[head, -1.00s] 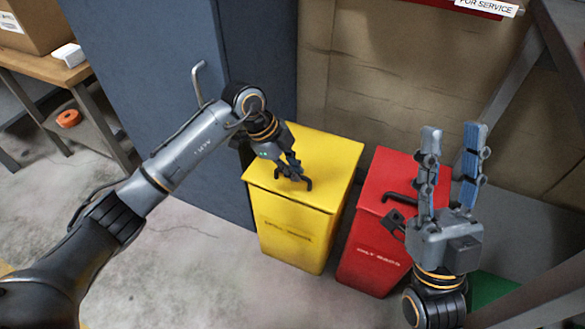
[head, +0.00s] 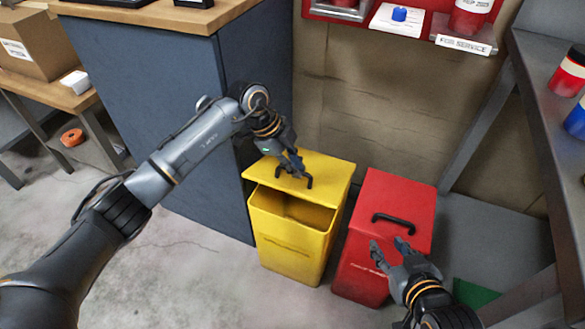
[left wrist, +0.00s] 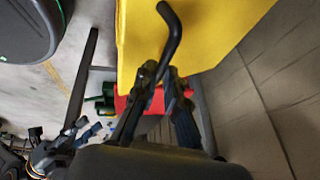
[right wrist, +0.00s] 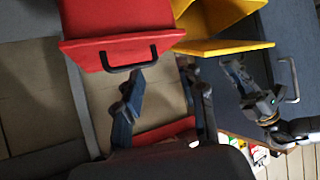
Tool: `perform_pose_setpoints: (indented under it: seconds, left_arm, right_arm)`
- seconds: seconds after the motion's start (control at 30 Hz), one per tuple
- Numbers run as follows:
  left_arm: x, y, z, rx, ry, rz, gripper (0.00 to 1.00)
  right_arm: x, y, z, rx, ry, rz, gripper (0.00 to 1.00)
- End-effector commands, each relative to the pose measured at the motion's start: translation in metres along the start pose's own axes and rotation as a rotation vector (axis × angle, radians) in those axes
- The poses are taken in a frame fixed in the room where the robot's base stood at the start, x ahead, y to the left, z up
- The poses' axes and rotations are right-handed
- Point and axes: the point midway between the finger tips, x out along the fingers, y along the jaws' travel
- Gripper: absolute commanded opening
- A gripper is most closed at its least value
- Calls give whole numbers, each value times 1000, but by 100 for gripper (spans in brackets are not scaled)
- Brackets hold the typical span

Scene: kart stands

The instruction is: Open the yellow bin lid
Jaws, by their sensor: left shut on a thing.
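The yellow bin (head: 290,248) stands on the floor with its lid (head: 328,167) raised at the front, so the dark inside shows through a gap. My left gripper (head: 298,170) is shut on the lid's black handle (head: 309,182). In the left wrist view the handle (left wrist: 172,30) runs down between the fingers (left wrist: 157,72), in front of the yellow lid (left wrist: 225,25). My right gripper (head: 388,250) is open and empty in front of the red bin. Its fingers (right wrist: 165,88) stand apart in the right wrist view, where the yellow lid (right wrist: 225,47) also shows.
The red bin (head: 365,270) with a shut lid and black handle (head: 393,220) stands right beside the yellow one. A blue-grey cabinet (head: 150,110) is behind left. A metal bench (head: 535,120) is at the right. The floor (head: 180,270) at front left is clear.

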Motion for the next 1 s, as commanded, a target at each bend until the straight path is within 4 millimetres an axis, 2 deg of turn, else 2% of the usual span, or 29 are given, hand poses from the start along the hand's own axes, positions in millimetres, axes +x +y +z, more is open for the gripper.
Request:
perform_pose_setpoints:
  seconds: [0.03, 0.3, 0.53, 0.6, 1.0]
  left_arm:
    - [-5, -9, 0, -2, -6, -20, 0]
    - [-16, -26, -4, -2, -7, -19, 0]
    - [-22, -38, -8, -1, -7, -14, 0]
    - [-23, -41, -8, -2, -7, -14, 0]
    - [-26, -51, -9, -2, -8, -10, 0]
  right_arm:
    - [-5, 2, 11, 1, -66, 4, 40]
    - [-36, 10, 77, 8, -414, 23, 40]
    - [-68, 14, 116, 16, -639, 34, 40]
    - [-76, 15, 122, 17, -683, 36, 40]
    - [-77, 15, 116, 17, -672, 36, 40]
